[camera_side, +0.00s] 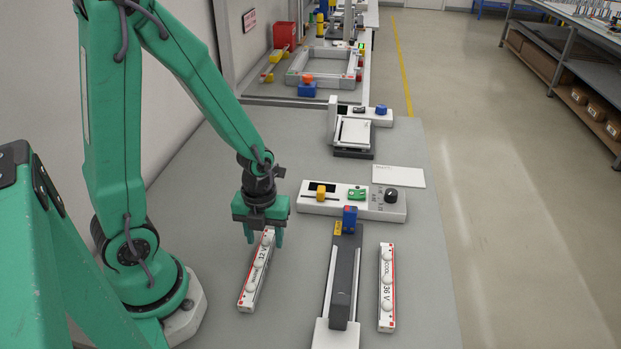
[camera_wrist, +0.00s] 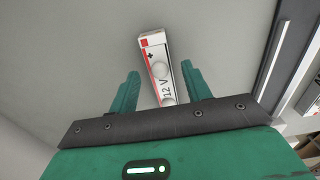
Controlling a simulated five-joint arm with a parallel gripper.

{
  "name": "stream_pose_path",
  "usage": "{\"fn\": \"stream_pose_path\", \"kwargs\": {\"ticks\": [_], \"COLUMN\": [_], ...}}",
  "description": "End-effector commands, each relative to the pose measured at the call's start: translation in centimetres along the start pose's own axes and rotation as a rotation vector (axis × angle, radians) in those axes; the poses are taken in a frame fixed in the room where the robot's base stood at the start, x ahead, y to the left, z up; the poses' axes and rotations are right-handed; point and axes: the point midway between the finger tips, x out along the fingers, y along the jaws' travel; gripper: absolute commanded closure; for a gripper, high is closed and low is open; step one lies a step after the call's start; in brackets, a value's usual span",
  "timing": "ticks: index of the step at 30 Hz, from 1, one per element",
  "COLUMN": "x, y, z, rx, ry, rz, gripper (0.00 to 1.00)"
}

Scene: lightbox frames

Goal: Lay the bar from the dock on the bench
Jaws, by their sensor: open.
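A white bar (camera_side: 256,272) with red edging, round white bumps and "12 V" print lies on the grey bench (camera_side: 215,250), left of the dark grey dock (camera_side: 344,275). It also shows in the wrist view (camera_wrist: 154,55), running up between the fingers. A similar bar (camera_side: 387,290) marked "36 V" lies on the bench right of the dock. The dock's channel shows no bar in it. My gripper (camera_side: 264,237) points down at the far end of the 12 V bar. Its fingers (camera_wrist: 161,80) are apart on either side, with gaps. The exact fingertip height is unclear.
A white control box (camera_side: 330,206) with a yellow slider, green switch and black knob stands behind the dock. A white card (camera_side: 398,176) and a small scale-like device (camera_side: 354,133) lie farther back. Bare bench separates the 12 V bar from the dock.

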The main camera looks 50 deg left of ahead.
Motion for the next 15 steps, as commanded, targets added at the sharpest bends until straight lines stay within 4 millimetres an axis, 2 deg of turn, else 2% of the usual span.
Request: {"fn": "stream_pose_path", "kwargs": {"ticks": [15], "x": [-4.3], "y": [-0.1], "z": [0.1], "rx": [0.000], "ry": [-0.004], "rz": [-0.004], "gripper": [0.52]}}
